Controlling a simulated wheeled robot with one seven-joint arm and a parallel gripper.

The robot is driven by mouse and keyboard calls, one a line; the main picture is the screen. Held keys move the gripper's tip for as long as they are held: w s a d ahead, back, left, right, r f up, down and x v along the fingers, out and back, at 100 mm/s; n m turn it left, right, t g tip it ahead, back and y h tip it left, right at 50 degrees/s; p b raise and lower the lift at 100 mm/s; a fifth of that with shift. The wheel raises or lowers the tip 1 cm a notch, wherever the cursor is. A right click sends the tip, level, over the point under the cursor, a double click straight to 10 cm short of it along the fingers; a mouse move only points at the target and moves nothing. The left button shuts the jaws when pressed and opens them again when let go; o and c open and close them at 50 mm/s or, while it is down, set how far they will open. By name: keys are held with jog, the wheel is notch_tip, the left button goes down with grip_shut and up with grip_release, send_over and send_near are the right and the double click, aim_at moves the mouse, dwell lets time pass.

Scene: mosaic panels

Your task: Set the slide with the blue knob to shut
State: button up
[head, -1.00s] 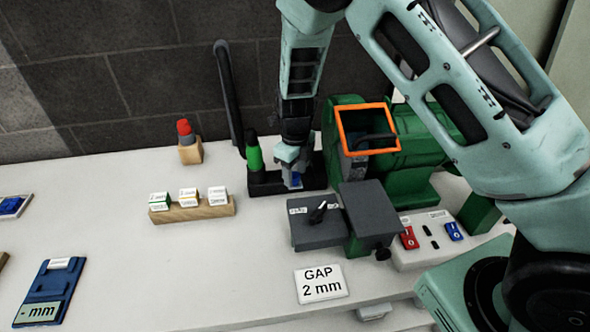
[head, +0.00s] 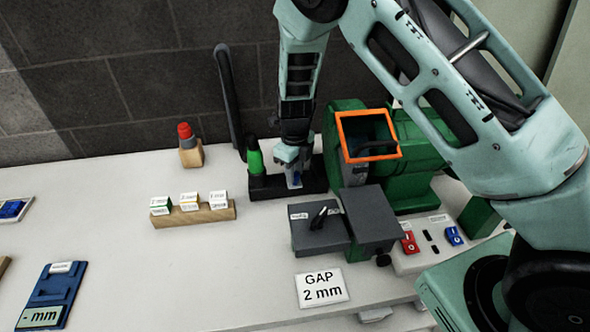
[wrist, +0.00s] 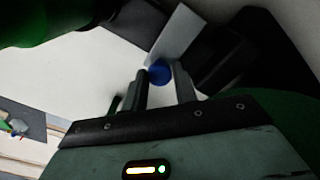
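The slide's blue knob (wrist: 159,73) shows in the wrist view at the tips of my gripper (wrist: 161,75), between the two fingers. The fingers are apart, with a narrow gap visible on each side of the knob. I cannot tell how deep the knob sits between them. A pale flat plate (wrist: 178,34) runs up and right from the knob. In the head view my gripper (head: 293,165) points down over the dark base beside the green machine (head: 415,160). A bit of the blue knob (head: 296,179) shows beneath it; most of the slide is hidden.
A green-topped post (head: 254,158) and a black curved arm (head: 229,100) stand close left of my gripper. An orange-framed guard (head: 368,154) is close right. A grey box with a black lever (head: 318,218) is in front.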

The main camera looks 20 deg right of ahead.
jog(key=o, duration=0.4)
jog(key=shift+w, duration=0.25)
jog(key=shift+c, duration=0.2)
notch_tip(320, 180, up, 18)
jog(key=b, duration=0.1)
jog(key=shift+f, duration=0.2)
